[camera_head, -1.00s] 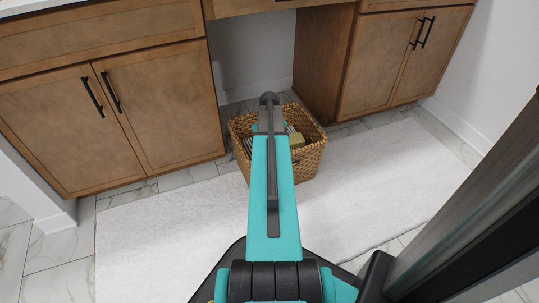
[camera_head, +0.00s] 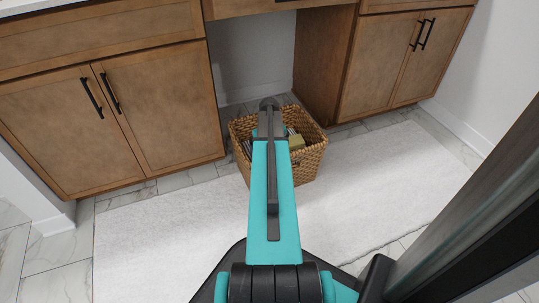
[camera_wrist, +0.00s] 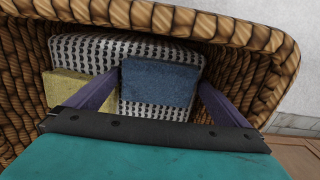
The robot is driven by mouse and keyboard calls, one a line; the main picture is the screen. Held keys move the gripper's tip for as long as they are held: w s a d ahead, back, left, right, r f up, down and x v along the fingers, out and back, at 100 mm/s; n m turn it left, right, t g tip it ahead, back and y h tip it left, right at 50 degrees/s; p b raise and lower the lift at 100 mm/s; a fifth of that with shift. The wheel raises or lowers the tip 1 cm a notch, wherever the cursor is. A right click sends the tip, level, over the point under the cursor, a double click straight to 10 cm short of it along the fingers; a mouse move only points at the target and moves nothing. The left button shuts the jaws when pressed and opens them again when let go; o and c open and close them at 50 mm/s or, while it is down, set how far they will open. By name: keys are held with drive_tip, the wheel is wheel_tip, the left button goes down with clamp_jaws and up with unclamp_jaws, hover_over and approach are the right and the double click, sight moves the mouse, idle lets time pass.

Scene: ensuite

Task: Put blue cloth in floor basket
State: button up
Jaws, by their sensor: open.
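The wicker floor basket (camera_head: 310,162) stands on the floor under the counter gap, and its woven wall (camera_wrist: 25,75) surrounds the wrist view. My gripper (camera_wrist: 161,80) is open and reaches down into the basket. The blue cloth (camera_wrist: 160,83), a folded block, lies between the two purple fingers, over a black-and-white patterned cloth (camera_wrist: 75,48). In the head view my arm hides the fingers and the blue cloth.
A yellow block-like item (camera_wrist: 62,88) lies in the basket left of the left finger. Wooden cabinets (camera_head: 150,110) stand on both sides of the gap. A white rug (camera_head: 390,185) covers the floor in front, with clear room to the right.

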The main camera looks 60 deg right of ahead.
wheel_tip(320, 180, up, 12)
drive_tip(key=p, duration=0.6)
drive_tip(key=shift+r, duration=0.2)
idle(0.8)
